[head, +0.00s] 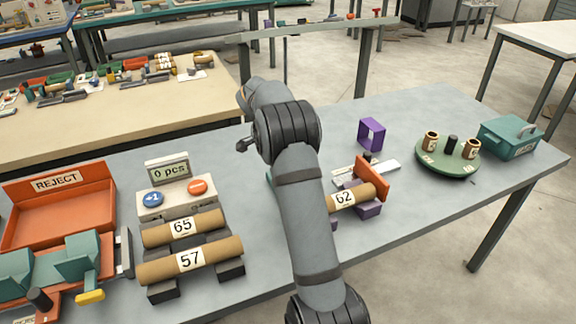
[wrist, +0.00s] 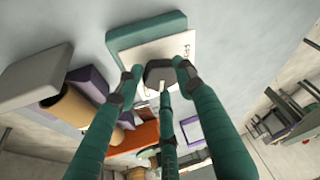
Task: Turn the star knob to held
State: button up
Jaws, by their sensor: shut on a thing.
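The star knob (wrist: 160,70) is dark, with a pale pointer line, and shows in the wrist view. It sits on a white label plate (wrist: 186,47) on a teal base (wrist: 140,32). The plate's lettering is too small to read, and I cannot tell which mark the pointer faces. My gripper (wrist: 157,76) has its green-sleeved fingers closed around the knob, on its left, right and lower sides. In the head view my arm hides the knob and gripper; only a sliver of teal shows beside the arm.
A cardboard tube marked 62 (head: 345,200) lies on purple supports by an orange plate (head: 372,180), right of my arm. Tubes 65 (head: 183,228) and 57 (head: 190,260) lie left. A green turntable (head: 447,160) stands right.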

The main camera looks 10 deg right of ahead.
jog(key=shift+w+r+m+g+h+p, duration=0.2)
jog(key=shift+m+p, duration=0.15)
jog(key=shift+m, duration=0.35)
jog(key=shift+w+r+m+g+h+p, duration=0.1)
jog(key=shift+w+r+m+p, duration=0.2)
jog(key=shift+m, duration=0.4)
jog(key=shift+s+d+f, duration=0.1)
jog(key=shift+d+f, duration=0.05)
jog(key=o, duration=1.1)
jog(key=shift+f, duration=0.1)
jog(key=shift+s+f, duration=0.1)
jog(key=v, duration=1.2)
